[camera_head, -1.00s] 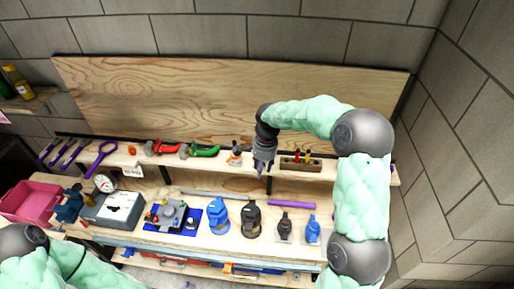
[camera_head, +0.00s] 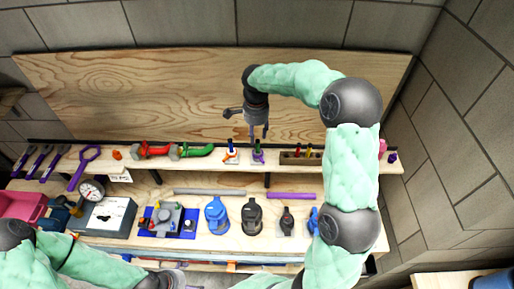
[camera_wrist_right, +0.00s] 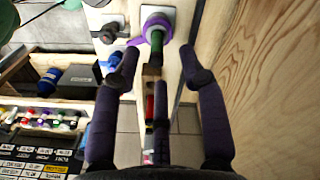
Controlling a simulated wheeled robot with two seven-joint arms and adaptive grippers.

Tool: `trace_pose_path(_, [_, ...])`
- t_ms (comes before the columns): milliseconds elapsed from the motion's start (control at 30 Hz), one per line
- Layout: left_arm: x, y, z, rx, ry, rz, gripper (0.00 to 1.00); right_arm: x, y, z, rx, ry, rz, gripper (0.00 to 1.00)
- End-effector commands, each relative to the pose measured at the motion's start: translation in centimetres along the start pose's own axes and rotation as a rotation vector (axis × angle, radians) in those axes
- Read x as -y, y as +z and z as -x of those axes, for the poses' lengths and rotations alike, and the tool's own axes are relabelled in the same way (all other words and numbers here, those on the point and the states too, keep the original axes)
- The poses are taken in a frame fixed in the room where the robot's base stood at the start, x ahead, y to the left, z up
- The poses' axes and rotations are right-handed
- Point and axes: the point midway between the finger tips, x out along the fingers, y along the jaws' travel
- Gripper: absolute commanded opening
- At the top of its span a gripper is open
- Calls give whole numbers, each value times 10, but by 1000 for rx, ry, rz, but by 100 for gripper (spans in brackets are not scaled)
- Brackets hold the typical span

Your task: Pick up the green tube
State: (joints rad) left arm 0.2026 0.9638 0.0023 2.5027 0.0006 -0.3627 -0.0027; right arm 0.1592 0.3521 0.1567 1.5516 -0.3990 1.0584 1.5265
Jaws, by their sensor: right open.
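A small green tube (camera_head: 258,144) stands in a purple holder (camera_head: 259,156) on the raised wooden shelf. In the right wrist view the green tube (camera_wrist_right: 156,38) shows inside the purple ring (camera_wrist_right: 158,24), on a pale square base. My right gripper (camera_head: 259,134) is open and empty, pointing down just above the tube. In the right wrist view the tube lies beyond and between its spread fingertips (camera_wrist_right: 160,66); contact is not visible. The end of my left arm is at the lower edge in the head view; its fingers cannot be made out.
A blue-and-orange stand (camera_head: 231,152) is left of the tube, and a wooden block with screwdrivers (camera_head: 300,157) is right of it. A green pipe (camera_head: 196,151) and a red pipe (camera_head: 152,151) lie farther left. A wooden backboard (camera_head: 180,95) rises behind the shelf.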

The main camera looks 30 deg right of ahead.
Motion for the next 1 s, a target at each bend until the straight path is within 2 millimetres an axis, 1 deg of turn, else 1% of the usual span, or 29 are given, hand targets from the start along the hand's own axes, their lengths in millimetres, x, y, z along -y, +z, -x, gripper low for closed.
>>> trace_pose_path(67, [-1, 0, 2, 1, 0, 0, 100, -2, -1, -6, 0, 4, 0, 42])
trace_pose_path(300, [-4, 1, 10, 1, 0, 0, 100, -4, -3, -39, 1, 4, -1, 42])
trace_pose_path(400, [-4, 1, 11, 1, 0, 0, 100, -3, -3, -47, 1, 2, 0, 42])
trace_pose_path(667, [-4, 1, 10, 1, 0, 0, 100, -3, -3, -50, 0, 1, 0, 42])
trace_pose_path(700, [-4, 1, 10, 1, 0, 0, 100, -3, -3, -50, 0, 1, 0, 37])
trace_pose_path(800, [-4, 1, 10, 1, 0, 0, 100, -3, -3, -50, 0, 1, 0, 13])
trace_pose_path(867, [-4, 1, 10, 1, 0, 0, 100, -3, -3, -50, 0, 1, 0, 2])
trace_pose_path(1000, [-4, 1, 10, 1, 0, 0, 100, -3, -3, -50, 0, 1, 0, 1])
